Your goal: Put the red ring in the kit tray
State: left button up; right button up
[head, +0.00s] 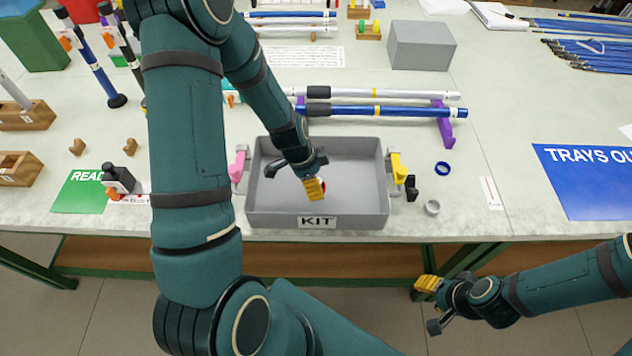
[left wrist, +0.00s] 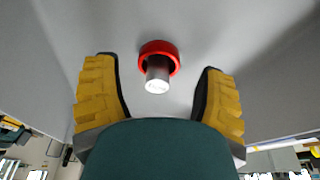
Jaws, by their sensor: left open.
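The grey kit tray (head: 262,208) with the KIT label stands near the table's front edge. My left gripper (head: 315,188) points down inside the tray, with its yellow fingers spread open. The red ring (left wrist: 158,50) shows in the left wrist view on the tray floor between the fingers, touched by neither. A short metal cylinder (left wrist: 157,75) overlaps the ring's near side; whether it passes through the ring I cannot tell. My right gripper (head: 430,303) hangs in front of the table, away from the tray.
A blue ring (head: 443,168), a grey ring (head: 432,207) and a black clip (head: 411,188) lie right of the tray. Behind it, a white rod (head: 385,94) and a blue rod (head: 370,111) rest on purple supports. A grey box (head: 420,45) stands farther back.

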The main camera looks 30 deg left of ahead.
aim_at(304, 190)
pick_arm(q)
jog(key=p+v, duration=0.1)
jog(key=v, duration=0.9)
jog(key=shift+p, duration=0.3)
jog(key=shift+r, duration=0.25)
